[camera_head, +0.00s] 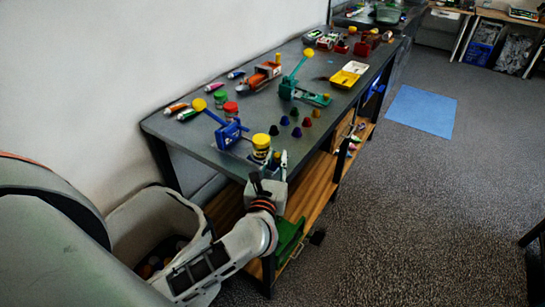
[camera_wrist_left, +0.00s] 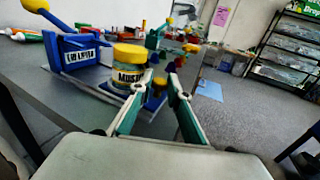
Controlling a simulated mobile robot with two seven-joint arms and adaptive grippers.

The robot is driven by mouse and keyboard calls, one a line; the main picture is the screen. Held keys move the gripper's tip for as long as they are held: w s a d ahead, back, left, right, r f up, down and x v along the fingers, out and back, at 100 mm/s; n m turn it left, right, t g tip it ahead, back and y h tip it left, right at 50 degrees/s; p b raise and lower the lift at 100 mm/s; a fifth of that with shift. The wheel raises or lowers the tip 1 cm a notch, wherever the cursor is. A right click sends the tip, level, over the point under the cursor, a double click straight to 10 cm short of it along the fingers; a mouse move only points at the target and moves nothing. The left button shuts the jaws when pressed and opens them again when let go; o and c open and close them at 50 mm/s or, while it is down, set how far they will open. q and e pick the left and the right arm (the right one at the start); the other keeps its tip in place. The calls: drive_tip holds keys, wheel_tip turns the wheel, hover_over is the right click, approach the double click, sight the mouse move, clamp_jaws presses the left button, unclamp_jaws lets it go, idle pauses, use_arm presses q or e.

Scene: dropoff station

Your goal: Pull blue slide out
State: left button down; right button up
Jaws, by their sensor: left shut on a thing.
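The blue device (camera_head: 228,134) stands near the front end of the grey table, with a yellow-ball lever at its left. It also shows in the left wrist view (camera_wrist_left: 75,50), with a white label. A mustard jar with a yellow lid (camera_head: 261,142) stands just right of the device, and in the left wrist view (camera_wrist_left: 128,67). My left gripper (camera_head: 276,160) is at the table's front edge. In the left wrist view, its fingers (camera_wrist_left: 160,76) are shut on the outer end of the blue slide (camera_wrist_left: 154,99), around a small yellow-topped knob. My right gripper is out of view.
Small coloured cones (camera_head: 284,121) and a green lever device (camera_head: 291,88) stand further back. A yellow tray (camera_head: 347,76) lies beyond. A grey bin (camera_head: 157,212) stands below the table's near end. The floor on the right is open, with a blue mat (camera_head: 421,110).

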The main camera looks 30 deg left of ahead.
use_arm(q)
drive_tip(key=c, duration=2.2)
unclamp_jaws()
drive_tip(key=shift+d, duration=0.3)
drive_tip(key=shift+s, duration=0.15)
drive_tip(key=v, duration=1.2)
